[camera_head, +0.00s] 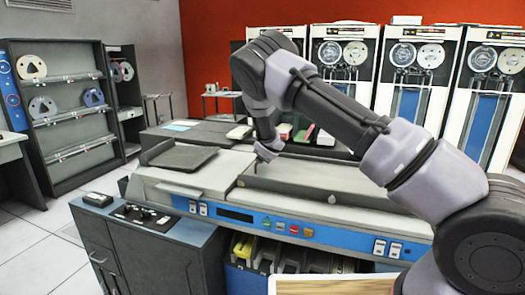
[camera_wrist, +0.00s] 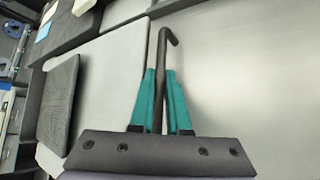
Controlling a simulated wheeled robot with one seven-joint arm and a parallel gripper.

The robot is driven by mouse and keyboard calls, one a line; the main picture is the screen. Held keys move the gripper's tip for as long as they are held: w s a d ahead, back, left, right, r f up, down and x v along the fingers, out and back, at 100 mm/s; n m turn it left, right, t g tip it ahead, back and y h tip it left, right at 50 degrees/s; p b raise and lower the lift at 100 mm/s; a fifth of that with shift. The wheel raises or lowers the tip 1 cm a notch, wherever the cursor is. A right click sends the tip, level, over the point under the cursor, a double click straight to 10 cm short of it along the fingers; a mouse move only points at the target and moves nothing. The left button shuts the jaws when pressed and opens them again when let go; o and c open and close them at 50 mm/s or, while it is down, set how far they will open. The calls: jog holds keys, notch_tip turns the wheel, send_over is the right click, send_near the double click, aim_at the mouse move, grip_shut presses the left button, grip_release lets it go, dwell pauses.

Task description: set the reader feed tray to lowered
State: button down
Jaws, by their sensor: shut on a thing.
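The reader is a long grey machine (camera_head: 205,178) with a blue front strip. A dark, flat tray (camera_head: 183,156) sits on its left top and looks slightly tilted; it also shows at the left of the wrist view (camera_wrist: 58,105). I cannot tell surely whether this is the feed tray. My gripper (camera_head: 262,152) is over the machine's middle, right of the dark tray. In the wrist view its teal fingers (camera_wrist: 163,100) are shut on a black rod with a bent end (camera_wrist: 163,50). What the rod's lower end joins is hidden by the gripper.
Coloured buttons (camera_head: 280,226) and switches line the machine's front. Card trays (camera_head: 280,255) stand below it. A cabinet with a small control panel (camera_head: 140,214) is at front left. Tape units (camera_head: 410,85) stand behind. My arm hides part of the machine's right top.

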jog(key=shift+s+d+f, duration=0.1)
jog(key=shift+s+f, duration=0.05)
jog(key=shift+f, duration=0.55)
jog(key=c, duration=1.2)
grip_release()
jog(key=shift+s, duration=0.1)
jog(key=shift+o, duration=0.2)
jog(key=v, duration=1.1)
jog(key=shift+w+r, duration=0.3)
jog(key=shift+r, duration=0.05)
